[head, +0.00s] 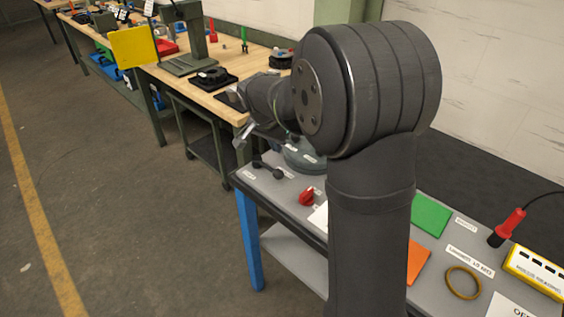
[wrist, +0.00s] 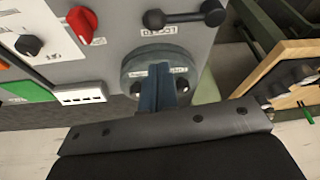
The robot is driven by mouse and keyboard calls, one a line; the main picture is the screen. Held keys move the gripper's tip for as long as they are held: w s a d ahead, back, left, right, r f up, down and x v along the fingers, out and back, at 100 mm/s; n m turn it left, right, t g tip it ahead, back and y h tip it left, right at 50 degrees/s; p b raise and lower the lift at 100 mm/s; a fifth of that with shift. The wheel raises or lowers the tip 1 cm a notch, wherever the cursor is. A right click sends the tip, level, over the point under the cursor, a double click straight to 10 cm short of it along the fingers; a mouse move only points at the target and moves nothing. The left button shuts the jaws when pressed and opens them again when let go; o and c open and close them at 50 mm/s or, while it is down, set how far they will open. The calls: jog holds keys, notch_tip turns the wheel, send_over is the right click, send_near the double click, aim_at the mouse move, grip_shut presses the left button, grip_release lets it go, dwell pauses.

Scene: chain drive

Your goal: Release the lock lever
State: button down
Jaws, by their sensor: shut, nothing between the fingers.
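A black lever with rounded ends (wrist: 185,18) lies on the grey panel in the wrist view, beside a small label that I cannot read clearly. It also shows in the head view (head: 268,169), near the left end of the bench. I cannot tell for sure that this is the lock lever. My gripper (wrist: 160,72) is shut and empty, its blue-grey fingers together over a round grey-green disc (wrist: 134,66). The fingers hide part of the disc; I cannot tell whether they touch it. The lever lies apart from the fingers, beyond the disc. In the head view my arm hides part of the bench.
A red knob (head: 309,196) sits on the panel, with a green pad (head: 431,215), an orange pad (head: 417,261) and a brass ring (head: 464,282) further right. A wooden workbench (head: 222,62) stands behind. Floor at left is open.

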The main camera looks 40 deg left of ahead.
aim_at(278, 170)
jog(key=x, duration=1)
jog(key=shift+s+d+m, duration=0.15)
jog(key=shift+s+m, duration=0.35)
jog(key=shift+s+m+h, duration=0.5)
jog(key=shift+s+m, duration=0.4)
jog(key=shift+m, duration=0.1)
jog(key=s+m+h, duration=0.1)
jog(key=s+m, duration=0.1)
jog(key=m, duration=0.1)
jog(key=shift+s+a, duration=0.2)
jog(key=shift+s+a+m, duration=0.15)
jog(key=shift+s+m, duration=0.3)
jog(key=shift+m, duration=0.15)
jog(key=shift+s+a, duration=0.2)
jog(key=shift+s, duration=0.2)
